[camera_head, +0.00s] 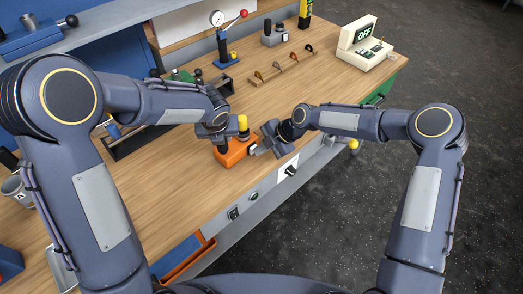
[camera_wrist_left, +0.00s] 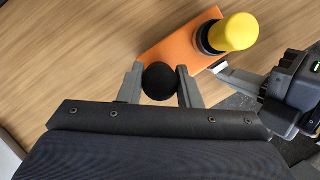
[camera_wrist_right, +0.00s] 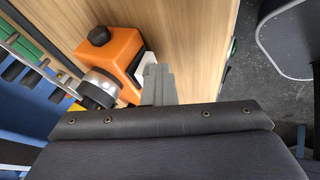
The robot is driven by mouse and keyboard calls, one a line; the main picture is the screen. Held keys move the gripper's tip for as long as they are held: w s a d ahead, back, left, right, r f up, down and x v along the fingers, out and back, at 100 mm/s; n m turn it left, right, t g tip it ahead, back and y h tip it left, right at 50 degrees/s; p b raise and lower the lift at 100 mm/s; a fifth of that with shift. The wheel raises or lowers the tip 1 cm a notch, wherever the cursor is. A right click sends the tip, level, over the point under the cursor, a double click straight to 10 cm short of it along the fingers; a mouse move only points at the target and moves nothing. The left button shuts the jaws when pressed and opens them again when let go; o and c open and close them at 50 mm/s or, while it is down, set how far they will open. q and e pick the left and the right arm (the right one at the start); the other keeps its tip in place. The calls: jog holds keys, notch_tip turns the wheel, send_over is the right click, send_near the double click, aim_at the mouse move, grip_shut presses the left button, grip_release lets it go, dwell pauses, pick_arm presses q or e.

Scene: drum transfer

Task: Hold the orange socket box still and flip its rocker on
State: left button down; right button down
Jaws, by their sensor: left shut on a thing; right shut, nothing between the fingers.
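The orange socket box (camera_head: 238,156) stands near the bench's front edge, with a black round knob (camera_wrist_left: 160,82) and a yellow-capped plug (camera_wrist_left: 235,32) on top. My left gripper (camera_wrist_left: 161,86) is shut on the black knob, one finger on each side. The white rocker part (camera_wrist_right: 148,66) is on the box's side facing my right gripper. My right gripper (camera_wrist_right: 159,82) is shut and empty, its fingertips right beside the white part. I cannot tell if they touch it, or which way the rocker is tilted.
The wooden bench (camera_head: 165,180) is clear left of the box. Behind are a pressure gauge stand (camera_head: 222,50), a rack with several small tools (camera_head: 282,66) and a display box reading OFF (camera_head: 362,42). A panel with a black knob (camera_head: 288,170) is on the bench front.

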jog(key=shift+r, duration=0.4)
jog(key=s+d, duration=0.2)
jog(key=d, duration=0.1)
jog(key=shift+s+d+r, duration=0.15)
jog(key=shift+s+r, duration=0.15)
jog(key=shift+s, duration=0.1)
jog(key=v, duration=0.9)
jog(key=shift+w+r, duration=0.25)
jog(key=shift+r, duration=0.25)
jog(key=shift+s+f+h, duration=0.15)
jog(key=shift+f+h, duration=0.15)
jog(key=shift+f, duration=0.45)
